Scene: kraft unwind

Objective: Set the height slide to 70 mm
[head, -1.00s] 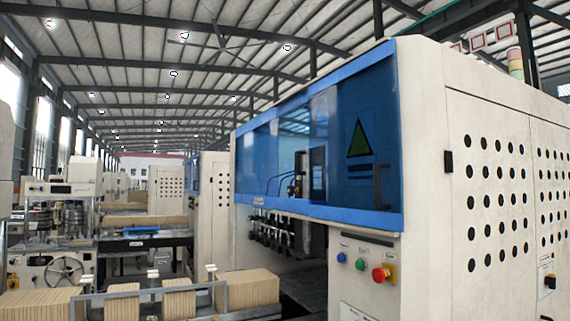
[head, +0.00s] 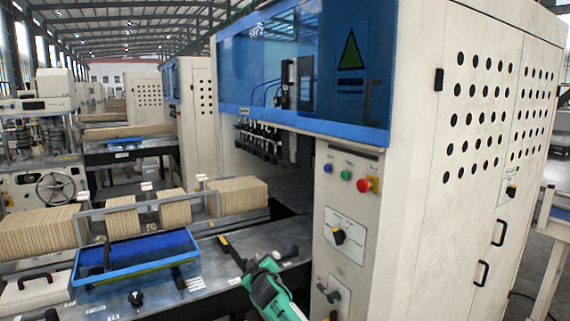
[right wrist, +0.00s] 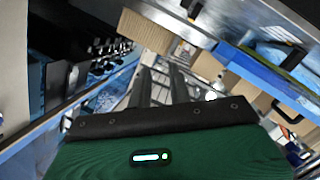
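No part that I can surely name as the height slide, and no readable 70 mm mark, shows. In the head view a steel table (head: 215,308) in front of the machine carries small white labels, black knobs (head: 136,298) and a dark handle-like part (head: 286,254). My right gripper, green with dark fingers, reaches in from the bottom over this table (head: 232,252). In the right wrist view its two dark fingers (right wrist: 161,82) stand apart with a gap, and nothing shows between them. My left gripper is not in view.
The white machine cabinet (head: 410,200) with a blue window hood stands right of my gripper. Its panel has buttons, a red stop (head: 364,185) and rotary switches (head: 338,236). A blue tray (head: 140,282) and stacked brown board (head: 240,195) lie to the left.

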